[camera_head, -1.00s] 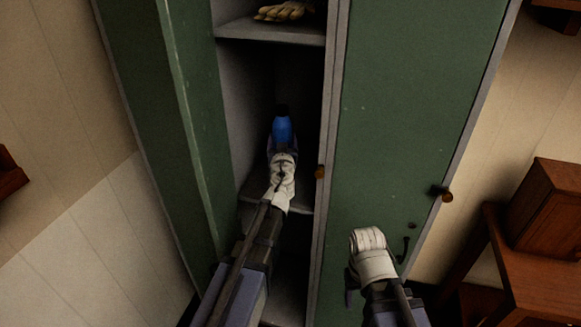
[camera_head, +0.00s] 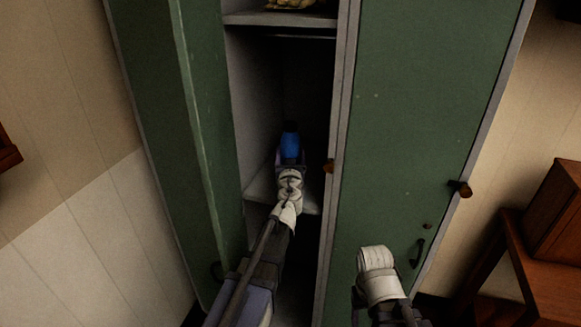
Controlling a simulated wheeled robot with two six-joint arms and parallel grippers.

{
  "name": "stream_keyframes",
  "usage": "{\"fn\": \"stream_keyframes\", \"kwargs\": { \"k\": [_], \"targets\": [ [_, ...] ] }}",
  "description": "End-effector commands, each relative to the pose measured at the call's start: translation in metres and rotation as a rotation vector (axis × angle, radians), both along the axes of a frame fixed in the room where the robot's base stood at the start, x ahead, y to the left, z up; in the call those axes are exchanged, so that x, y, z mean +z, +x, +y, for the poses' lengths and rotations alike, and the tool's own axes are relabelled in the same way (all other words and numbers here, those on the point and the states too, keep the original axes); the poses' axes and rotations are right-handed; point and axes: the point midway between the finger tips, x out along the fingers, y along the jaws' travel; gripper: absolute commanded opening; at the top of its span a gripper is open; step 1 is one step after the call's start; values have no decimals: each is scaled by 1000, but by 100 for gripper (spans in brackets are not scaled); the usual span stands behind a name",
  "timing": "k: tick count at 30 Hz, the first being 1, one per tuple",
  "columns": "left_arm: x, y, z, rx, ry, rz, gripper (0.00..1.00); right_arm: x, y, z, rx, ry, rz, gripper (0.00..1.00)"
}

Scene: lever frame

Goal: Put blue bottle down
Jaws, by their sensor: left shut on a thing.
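The blue bottle (camera_head: 290,144) has a dark cap and stands upright inside the open locker, at the middle shelf (camera_head: 262,188). My left gripper (camera_head: 289,162) reaches into the locker and is shut on the bottle's lower part. The gripper and its white wrist hide the bottle's base, so I cannot tell whether it touches the shelf. My right arm's white wrist (camera_head: 378,274) is low in front of the closed locker door, and its fingers are not clearly visible.
The open green door (camera_head: 150,120) stands left of the locker opening. The closed green door (camera_head: 425,110) with a knob (camera_head: 460,188) is on the right. Gloves (camera_head: 290,3) lie on the upper shelf (camera_head: 280,19). A wooden desk (camera_head: 545,270) stands at the right.

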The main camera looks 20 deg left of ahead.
Motion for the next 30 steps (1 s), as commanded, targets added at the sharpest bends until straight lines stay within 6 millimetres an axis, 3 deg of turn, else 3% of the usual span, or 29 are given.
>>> {"fn": "stream_keyframes", "kwargs": {
  "k": [6,20,21,27,30],
  "targets": [
    [-30,0,0,0,0,0,0,-30,0,0,0,0,0,63],
    [-34,0,0,0,0,0,0,-34,0,0,0,0,0,63],
    [-33,0,0,0,0,0,79,-33,0,0,0,0,0,63],
    [-33,0,0,0,0,0,100,-33,0,0,0,0,0,63],
    [-33,0,0,0,0,0,100,-33,0,0,0,0,0,63]
  ]
}}
